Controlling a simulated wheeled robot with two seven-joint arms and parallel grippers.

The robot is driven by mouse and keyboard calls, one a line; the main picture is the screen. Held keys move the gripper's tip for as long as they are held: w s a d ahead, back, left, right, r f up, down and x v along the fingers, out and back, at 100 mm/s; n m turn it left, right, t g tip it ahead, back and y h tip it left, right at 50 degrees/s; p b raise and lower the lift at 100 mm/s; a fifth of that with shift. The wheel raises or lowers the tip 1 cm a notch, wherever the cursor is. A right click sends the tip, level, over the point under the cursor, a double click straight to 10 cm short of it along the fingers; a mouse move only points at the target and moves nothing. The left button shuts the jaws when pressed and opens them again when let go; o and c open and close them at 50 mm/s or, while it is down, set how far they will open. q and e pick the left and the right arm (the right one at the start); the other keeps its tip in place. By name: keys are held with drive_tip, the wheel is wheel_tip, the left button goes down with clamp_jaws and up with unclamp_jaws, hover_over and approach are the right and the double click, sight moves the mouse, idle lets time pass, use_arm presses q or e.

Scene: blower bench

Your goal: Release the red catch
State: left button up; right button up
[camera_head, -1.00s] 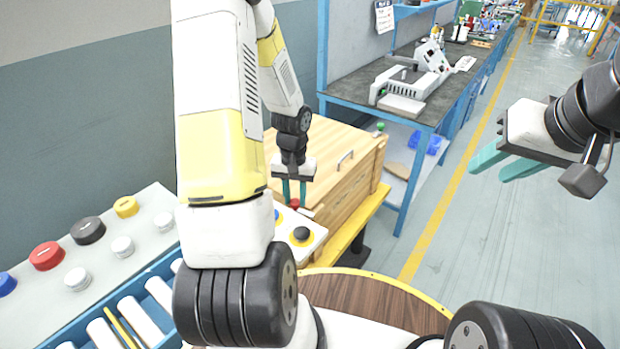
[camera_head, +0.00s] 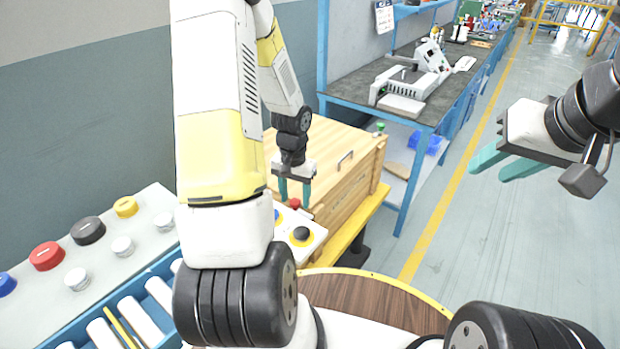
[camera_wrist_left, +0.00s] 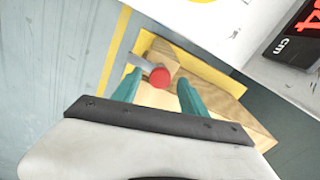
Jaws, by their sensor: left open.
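The red catch shows in the left wrist view as a round red knob (camera_wrist_left: 159,77) with a grey metal lever (camera_wrist_left: 138,63) beside it, over a wooden block. In the head view the red knob (camera_head: 295,203) is small, at the near end of the wooden box. My left gripper (camera_head: 295,193) points down at it, open, with the teal fingers on either side of the knob. I cannot tell whether they touch it. My right gripper (camera_head: 487,174) is open and empty over the floor at the right.
The wooden box (camera_head: 335,150) with a metal handle stands on a yellow bench. A button box with a black knob (camera_head: 301,235) is close by. A button panel (camera_head: 95,240) and rollers lie at lower left. A workbench (camera_head: 425,105) stands behind; the floor at right is clear.

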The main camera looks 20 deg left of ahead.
use_arm(q)
drive_tip(key=shift+r, duration=3.9)
wheel_tip(320, 180, up, 9)
drive_tip(key=t, duration=0.2)
hover_over(295, 200)
drive_tip(key=s+d, duration=0.3)
drive_tip(key=s+d+r+t+h, duration=0.2)
drive_tip(key=s+d+r+t, duration=0.2)
drive_tip(key=s+d+r, duration=0.3)
drive_tip(key=s+r, duration=0.5)
drive_tip(key=r, duration=0.1)
drive_tip(key=shift+s+r, duration=0.25)
drive_tip(key=shift+s, duration=0.05)
drive_tip(key=shift+c, duration=0.2)
